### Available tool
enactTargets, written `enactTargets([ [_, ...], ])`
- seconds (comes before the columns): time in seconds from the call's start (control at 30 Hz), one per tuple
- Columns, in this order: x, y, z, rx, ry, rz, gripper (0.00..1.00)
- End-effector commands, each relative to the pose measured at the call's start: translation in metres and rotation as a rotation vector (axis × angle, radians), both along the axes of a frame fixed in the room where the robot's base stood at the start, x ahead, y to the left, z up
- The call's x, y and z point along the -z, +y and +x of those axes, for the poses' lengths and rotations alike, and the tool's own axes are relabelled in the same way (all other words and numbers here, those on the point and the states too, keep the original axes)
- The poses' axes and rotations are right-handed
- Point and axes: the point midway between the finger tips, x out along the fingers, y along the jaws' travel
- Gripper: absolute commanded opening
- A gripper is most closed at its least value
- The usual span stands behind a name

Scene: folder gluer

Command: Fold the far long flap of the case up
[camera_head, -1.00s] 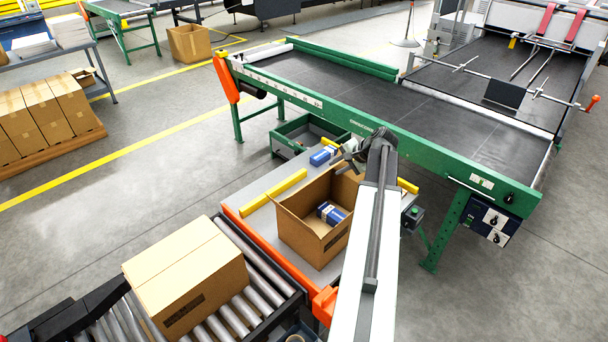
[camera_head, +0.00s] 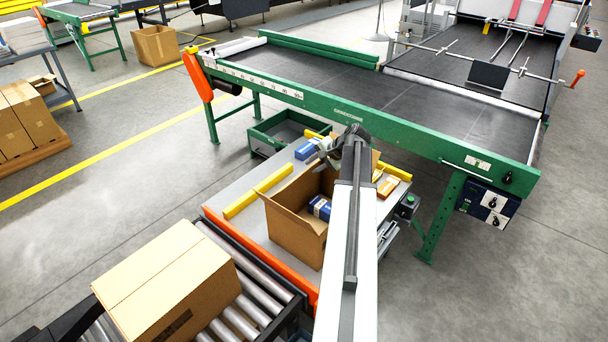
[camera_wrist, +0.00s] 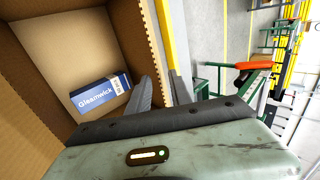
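The case (camera_head: 293,226) is an open brown carton on the grey table. A blue and white box (camera_head: 319,207) lies inside it; in the wrist view this box (camera_wrist: 101,93) reads "Glasmwick". My gripper (camera_head: 328,152) is at the far side of the case, and my arm hides much of the case's right side. In the wrist view my gripper's fingers (camera_wrist: 160,82) stand apart, with the case's raw corrugated edge (camera_wrist: 152,45) running between them. I cannot tell whether either finger touches the board. The far long flap is not clearly distinguishable.
The grey table (camera_head: 238,190) carries yellow bars (camera_head: 258,192), another blue box (camera_head: 307,149) and a small orange box (camera_head: 388,187). A green-framed conveyor (camera_head: 390,105) stands just behind. A closed carton (camera_head: 165,285) sits on rollers at the front left.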

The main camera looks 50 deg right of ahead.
Motion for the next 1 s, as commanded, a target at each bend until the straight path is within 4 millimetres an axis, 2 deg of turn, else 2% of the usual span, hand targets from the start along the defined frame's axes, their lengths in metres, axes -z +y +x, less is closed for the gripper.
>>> enactTargets([
  [0.03,0.015,0.000,0.007,-0.001,0.000,0.000,0.25],
  [0.1,0.026,0.002,0.017,-0.003,0.001,0.000,0.25],
  [0.27,0.045,0.004,0.034,-0.004,0.001,0.000,0.25],
  [0.53,0.043,0.005,0.038,-0.003,0.000,0.000,0.25],
  [0.57,0.043,0.005,0.038,-0.003,0.000,0.000,0.22],
  [0.63,0.043,0.005,0.038,-0.003,0.000,0.001,0.03],
  [0.67,0.043,0.005,0.038,-0.003,0.000,0.001,0.00],
  [1.0,0.044,0.006,0.038,-0.004,0.000,0.000,0.00],
])
